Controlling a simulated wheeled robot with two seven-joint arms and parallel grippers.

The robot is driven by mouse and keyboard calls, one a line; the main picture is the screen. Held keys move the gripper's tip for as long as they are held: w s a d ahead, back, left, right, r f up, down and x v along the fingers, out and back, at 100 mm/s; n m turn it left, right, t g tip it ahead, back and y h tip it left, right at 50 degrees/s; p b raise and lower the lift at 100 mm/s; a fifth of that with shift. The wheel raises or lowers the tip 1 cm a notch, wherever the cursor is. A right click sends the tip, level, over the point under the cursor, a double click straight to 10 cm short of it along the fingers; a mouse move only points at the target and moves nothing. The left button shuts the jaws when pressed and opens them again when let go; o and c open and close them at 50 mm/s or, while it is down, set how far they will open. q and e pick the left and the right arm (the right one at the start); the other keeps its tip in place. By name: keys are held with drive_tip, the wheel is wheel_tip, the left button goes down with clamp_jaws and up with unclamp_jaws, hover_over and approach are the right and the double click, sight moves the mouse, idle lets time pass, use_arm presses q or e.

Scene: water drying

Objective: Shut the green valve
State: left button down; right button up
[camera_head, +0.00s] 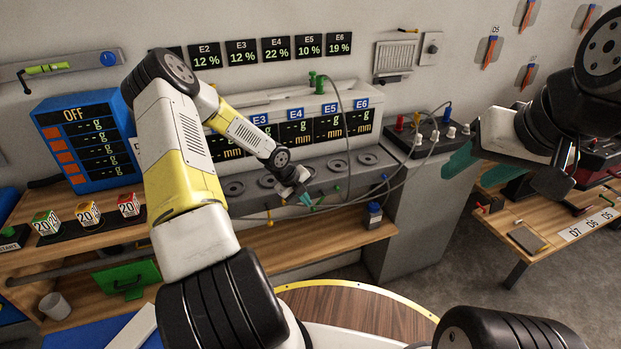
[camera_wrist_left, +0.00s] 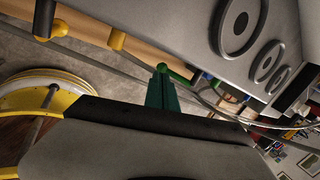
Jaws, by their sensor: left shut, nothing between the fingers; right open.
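The green valve (camera_wrist_left: 178,74) shows in the left wrist view as a small green piece on the edge of the grey machine, just beyond my fingertips. My left gripper (camera_head: 305,199) is at the machine's front edge, and its teal fingers (camera_wrist_left: 161,88) are shut with nothing between them. The fingertips are close beside the valve; I cannot tell if they touch. In the head view the gripper largely covers this spot, with a bit of green (camera_head: 320,204) beside it. My right gripper (camera_head: 465,157) is open and empty at the right, away from the machine.
A grey cable (camera_head: 358,198) runs close by. A blue-capped bottle (camera_head: 374,215) stands on the wooden shelf. A round wooden table (camera_head: 350,307) is in front.

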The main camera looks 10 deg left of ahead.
sight(318, 203)
use_arm(q)
drive_tip(key=shift+w+d+f, duration=0.7)
drive_tip(key=shift+w+f, duration=0.1)
drive_tip(key=shift+f, duration=0.05)
